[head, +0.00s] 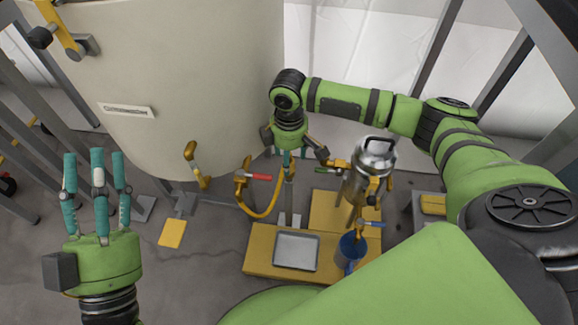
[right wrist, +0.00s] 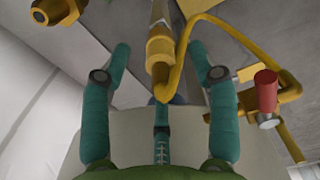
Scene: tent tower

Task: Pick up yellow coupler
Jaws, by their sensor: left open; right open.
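The yellow coupler (right wrist: 160,56) shows in the right wrist view, on the end of a yellow hose, between the spread teal fingers of my right gripper (right wrist: 160,90). The outer fingers stand apart from it on both sides; I cannot tell whether the middle finger touches it. In the head view my right gripper (head: 289,153) points down beside the tank, above the hose's upper end, and largely hides the coupler. My left gripper (head: 97,175) is open and empty at the left, its fingers pointing away from me.
A large beige tank (head: 190,90) stands behind. A red-handled valve (head: 258,177) is left of my right gripper. A steel vessel (head: 372,165) stands close on its right. A yellow platform (head: 258,263) holds a grey tray (head: 297,251) and blue mug (head: 349,252).

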